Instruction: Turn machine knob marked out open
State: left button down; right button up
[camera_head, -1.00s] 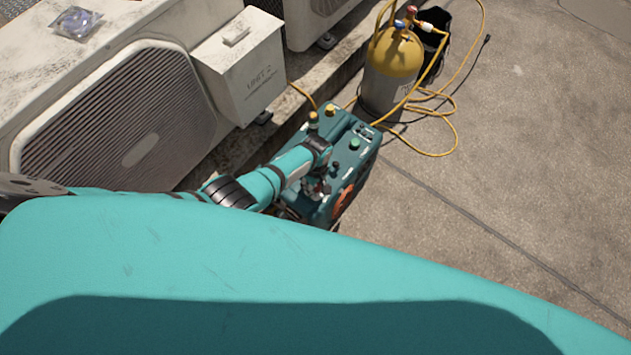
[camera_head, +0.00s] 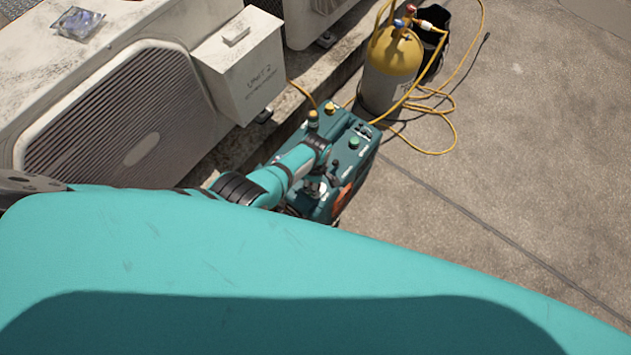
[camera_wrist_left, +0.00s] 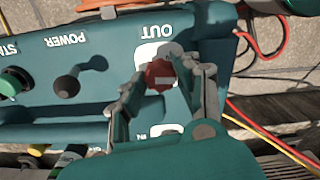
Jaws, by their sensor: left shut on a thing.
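The teal machine (camera_head: 350,150) stands on the ground beside the condenser wall in the head view. In the left wrist view its panel (camera_wrist_left: 90,100) shows upside-down labels OUT, POWER and IN. The red knob (camera_wrist_left: 160,76) sits by the OUT label, on a white patch. My left gripper (camera_wrist_left: 163,80) has its two fingers on either side of this red knob, shut on it. In the head view my left arm reaches over the machine and hides the gripper and the knob. My right gripper is in neither view.
A black power knob (camera_wrist_left: 66,87) and a green start button (camera_wrist_left: 14,84) are on the same panel. A yellow-topped cylinder (camera_head: 395,70) with yellow hoses stands behind the machine. A white unit box (camera_head: 240,75) is at left. Open concrete (camera_head: 530,170) lies to the right.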

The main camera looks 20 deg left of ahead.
pick_arm(q)
jog(key=c, duration=0.9)
grip_release()
jog(key=shift+c, duration=0.2)
notch_tip(320, 180, up, 12)
